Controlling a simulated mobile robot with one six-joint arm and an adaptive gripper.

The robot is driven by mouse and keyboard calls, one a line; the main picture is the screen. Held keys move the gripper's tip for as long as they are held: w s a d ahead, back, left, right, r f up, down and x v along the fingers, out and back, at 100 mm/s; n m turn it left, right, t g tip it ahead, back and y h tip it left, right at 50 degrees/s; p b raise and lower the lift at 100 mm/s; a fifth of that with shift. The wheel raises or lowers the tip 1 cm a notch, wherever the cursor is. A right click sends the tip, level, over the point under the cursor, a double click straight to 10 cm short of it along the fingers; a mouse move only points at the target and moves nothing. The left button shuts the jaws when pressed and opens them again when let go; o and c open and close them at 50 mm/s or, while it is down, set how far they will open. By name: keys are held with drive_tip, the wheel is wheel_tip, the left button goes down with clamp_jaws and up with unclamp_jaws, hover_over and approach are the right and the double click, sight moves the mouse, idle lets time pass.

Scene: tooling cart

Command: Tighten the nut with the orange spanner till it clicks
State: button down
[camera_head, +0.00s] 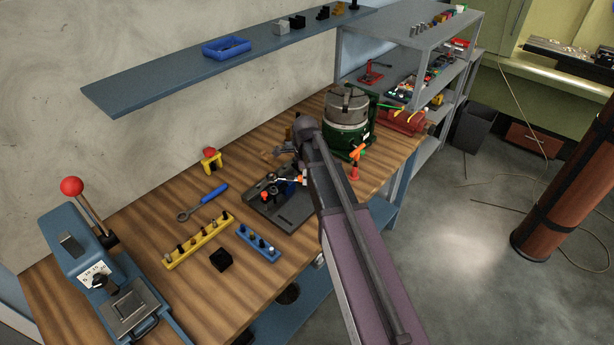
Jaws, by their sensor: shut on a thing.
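My arm reaches in from the lower right, and its wrist hides most of my gripper (303,173). My gripper is shut at the fixture on the bench. A short orange part with a pale metal end, which looks like the orange spanner (302,178), shows beside the wrist, over the fixture. The rest of it is hidden behind my arm. The dark grey fixture plate (291,216) carries small black, red and blue parts. The nut is too small or too hidden to make out, so I cannot tell whether the spanner is around it.
A blue-handled spanner (203,203), a yellow rack (197,241) and a blue rack (258,243) lie left of the fixture. A blue shelf (200,74) overhangs the bench's back.

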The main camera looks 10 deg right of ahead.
drive_tip(key=shift+f+b, duration=0.8)
drive_tip(key=shift+f, duration=0.25)
drive_tip(key=shift+f+b, duration=1.75)
idle(2.2)
drive_tip(key=shift+s, duration=0.25)
idle(0.8)
drive_tip(key=shift+s+a+m, duration=0.3)
drive_tip(key=shift+s+m, duration=0.3)
drive_tip(key=shift+m, duration=0.2)
drive_tip(key=shift+s+a+m, duration=0.75)
drive_tip(key=shift+s+m, duration=0.25)
drive_tip(key=shift+m, duration=0.3)
drive_tip(key=shift+s+a+m, duration=0.55)
drive_tip(key=shift+m, duration=0.25)
drive_tip(key=shift+s+a+m, duration=0.55)
drive_tip(key=shift+a+m, duration=0.35)
drive_tip(key=shift+m, duration=0.2)
